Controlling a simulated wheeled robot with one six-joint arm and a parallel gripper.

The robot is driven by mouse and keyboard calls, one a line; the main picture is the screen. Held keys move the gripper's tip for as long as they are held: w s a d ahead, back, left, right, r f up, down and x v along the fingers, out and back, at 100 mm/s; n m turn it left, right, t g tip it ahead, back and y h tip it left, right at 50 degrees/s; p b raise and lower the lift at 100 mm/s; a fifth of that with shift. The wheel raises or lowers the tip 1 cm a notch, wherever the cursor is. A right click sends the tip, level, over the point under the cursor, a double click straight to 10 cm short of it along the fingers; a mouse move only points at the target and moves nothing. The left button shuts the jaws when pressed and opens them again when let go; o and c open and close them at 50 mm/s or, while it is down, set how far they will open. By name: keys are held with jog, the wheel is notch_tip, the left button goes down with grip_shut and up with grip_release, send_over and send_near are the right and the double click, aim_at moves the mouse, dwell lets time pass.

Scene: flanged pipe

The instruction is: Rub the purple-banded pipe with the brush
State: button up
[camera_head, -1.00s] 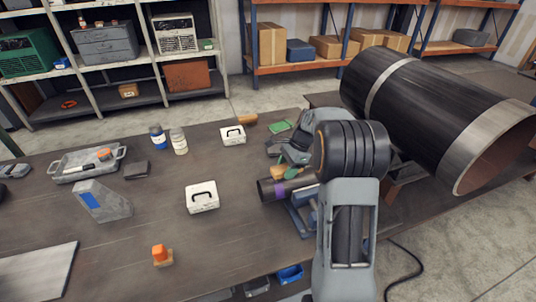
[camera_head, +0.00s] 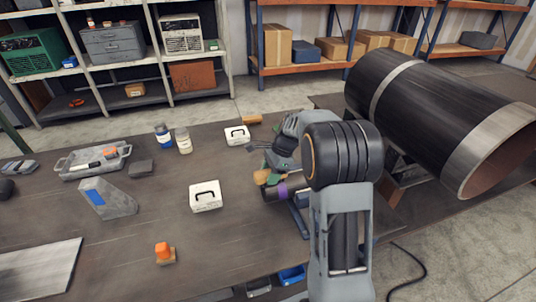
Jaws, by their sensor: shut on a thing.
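The pipe with the purple band is dark and lies on a blue stand at mid-table. Its open left end (camera_head: 270,194) and the purple band (camera_head: 282,190) show; the rest is hidden behind my arm. My gripper (camera_head: 273,165) is over this left end, shut on the brush (camera_head: 263,177), a small tan and green thing. The brush is just above or against the top of the pipe near the band; I cannot tell whether they touch. My arm covers part of the gripper.
A large dark pipe (camera_head: 420,105) with pale bands lies at right. White cases (camera_head: 206,196) and (camera_head: 237,135), bottles (camera_head: 183,141), a grey tray (camera_head: 68,170), a grey wedge block (camera_head: 108,200) and an orange-topped block (camera_head: 164,254) stand left.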

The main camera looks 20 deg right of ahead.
jog(key=shift+a+r+p, duration=0.2)
jog(key=shift+r+p, duration=0.15)
jog(key=shift+p, duration=0.15)
notch_tip(320, 180, up, 2)
jog(key=shift+p, duration=0.35)
jog(key=shift+d+r+p, duration=0.1)
jog(key=shift+r+p, duration=0.25)
notch_tip(320, 180, up, 5)
jog(key=p, duration=0.4)
jog(key=shift+f, duration=0.1)
